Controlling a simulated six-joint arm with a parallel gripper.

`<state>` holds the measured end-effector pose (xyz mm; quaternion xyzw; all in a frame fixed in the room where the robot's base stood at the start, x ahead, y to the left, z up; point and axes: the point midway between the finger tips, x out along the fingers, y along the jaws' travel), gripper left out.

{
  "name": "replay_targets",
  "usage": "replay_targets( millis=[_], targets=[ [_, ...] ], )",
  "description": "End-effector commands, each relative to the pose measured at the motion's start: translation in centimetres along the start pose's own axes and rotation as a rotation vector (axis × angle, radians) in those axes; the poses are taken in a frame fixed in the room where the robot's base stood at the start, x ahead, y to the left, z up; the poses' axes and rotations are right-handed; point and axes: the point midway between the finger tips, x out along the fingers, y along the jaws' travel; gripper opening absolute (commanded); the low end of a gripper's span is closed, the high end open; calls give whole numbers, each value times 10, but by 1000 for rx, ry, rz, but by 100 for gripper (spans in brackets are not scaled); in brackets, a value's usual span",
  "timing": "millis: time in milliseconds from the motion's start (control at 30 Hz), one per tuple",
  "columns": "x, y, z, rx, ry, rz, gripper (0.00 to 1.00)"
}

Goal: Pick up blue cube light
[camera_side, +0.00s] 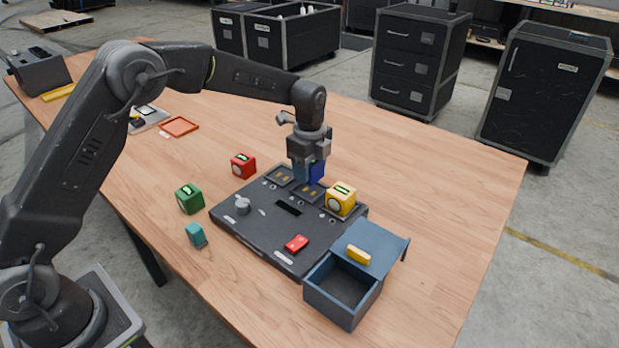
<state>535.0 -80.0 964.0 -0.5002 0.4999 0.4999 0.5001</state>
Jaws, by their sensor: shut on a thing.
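The blue cube light (317,171) is between the fingers of my gripper (308,172), over the back part of the black panel (262,254). My gripper points straight down and is shut on the cube. The fingers hide much of the cube, and I cannot tell whether its underside touches the panel or is just above it.
A yellow cube light (341,199) sits on the panel close to the right of my gripper. A red cube light (243,166), a green one (189,199) and a teal block (196,235) stand on the table to the left. A blue-grey drawer box (380,245) stands open at front right.

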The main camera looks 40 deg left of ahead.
Motion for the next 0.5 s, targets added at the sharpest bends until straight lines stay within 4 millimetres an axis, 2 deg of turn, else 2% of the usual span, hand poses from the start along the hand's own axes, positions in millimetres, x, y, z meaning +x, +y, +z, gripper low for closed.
replay_targets(
  millis=[300, 500],
  targets=[
    [-44, 27, 67, -5, 0, -3, 18],
    [-61, 39, 95, -3, 0, -3, 18]
  ],
)
